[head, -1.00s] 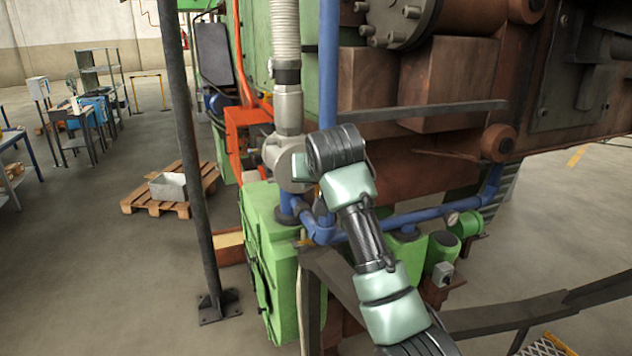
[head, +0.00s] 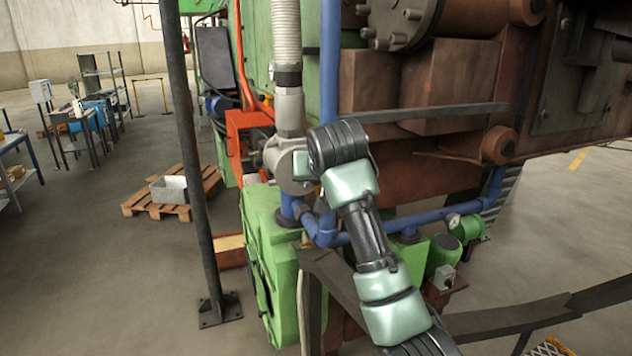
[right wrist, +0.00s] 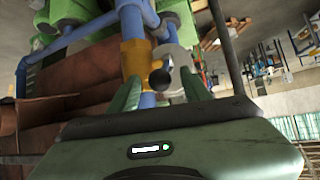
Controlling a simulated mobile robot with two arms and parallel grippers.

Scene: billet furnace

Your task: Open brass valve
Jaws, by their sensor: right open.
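The brass valve (right wrist: 137,62) shows in the right wrist view as a yellow-brown body on a blue pipe, with a dark ball-shaped knob (right wrist: 159,78) beside it. My right gripper (right wrist: 160,76) is open. Its two green fingers point toward the valve, one on each side of the knob; whether either touches it I cannot tell. In the head view my right arm reaches up to the blue pipes, and its wrist hides the valve and the fingertips. My left gripper is out of view.
A blue upright pipe (head: 329,62) and a grey fitting (head: 283,158) stand close to my right wrist. A green box (head: 270,240) is below them. A dark post (head: 187,140) stands to the left.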

